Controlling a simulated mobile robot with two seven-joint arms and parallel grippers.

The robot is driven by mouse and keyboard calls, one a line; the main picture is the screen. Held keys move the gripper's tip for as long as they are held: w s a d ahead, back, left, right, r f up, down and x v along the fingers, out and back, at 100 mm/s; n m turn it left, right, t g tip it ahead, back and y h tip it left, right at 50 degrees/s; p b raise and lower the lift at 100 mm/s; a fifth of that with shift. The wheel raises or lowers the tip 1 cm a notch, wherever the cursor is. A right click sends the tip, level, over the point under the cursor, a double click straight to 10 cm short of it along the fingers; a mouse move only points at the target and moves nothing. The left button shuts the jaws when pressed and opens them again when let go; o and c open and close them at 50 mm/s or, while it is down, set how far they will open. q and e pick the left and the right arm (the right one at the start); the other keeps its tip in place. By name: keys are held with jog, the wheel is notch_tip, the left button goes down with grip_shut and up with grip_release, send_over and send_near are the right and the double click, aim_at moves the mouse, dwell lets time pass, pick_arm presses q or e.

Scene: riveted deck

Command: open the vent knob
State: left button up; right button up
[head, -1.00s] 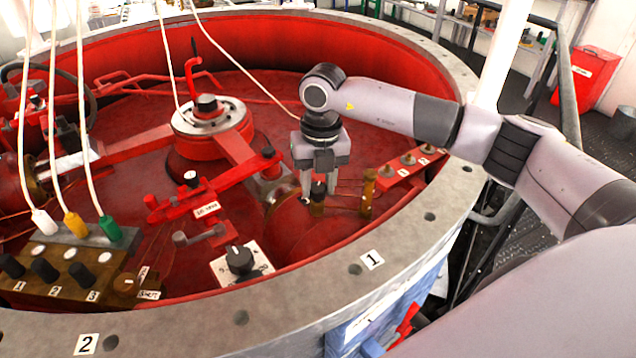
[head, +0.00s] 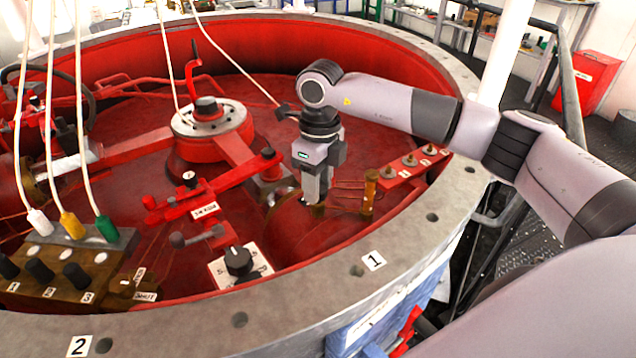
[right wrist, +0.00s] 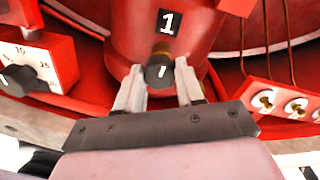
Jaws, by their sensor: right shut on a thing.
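The vent knob (right wrist: 159,74) is a small black knob with a white mark, in the right wrist view. Behind it is a red cylindrical body with a black "1" label (right wrist: 167,22). My right gripper (right wrist: 160,65) is shut on the knob, one finger on each side of it. In the head view my right gripper (head: 314,197) points straight down over the red pan, at a brass fitting (head: 318,211); the fingers hide the knob there. My left gripper is not in view.
A brass post (head: 369,192) and a red block with several small studs (head: 409,161) stand just right of the gripper. A dial with a black knob (head: 239,262) is lower left. The grey rim (head: 330,285) curves around in front. A red lever arm (head: 225,185) lies left.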

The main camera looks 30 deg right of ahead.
jog(key=shift+r+n, duration=0.1)
jog(key=shift+n, duration=0.4)
jog(key=o, duration=1)
jog(key=shift+o, duration=0.2)
jog(key=shift+w+d+r, duration=0.1)
jog(key=shift+d+r, duration=0.05)
jog(key=shift+r, duration=3.4)
jog(key=shift+r, duration=0.1)
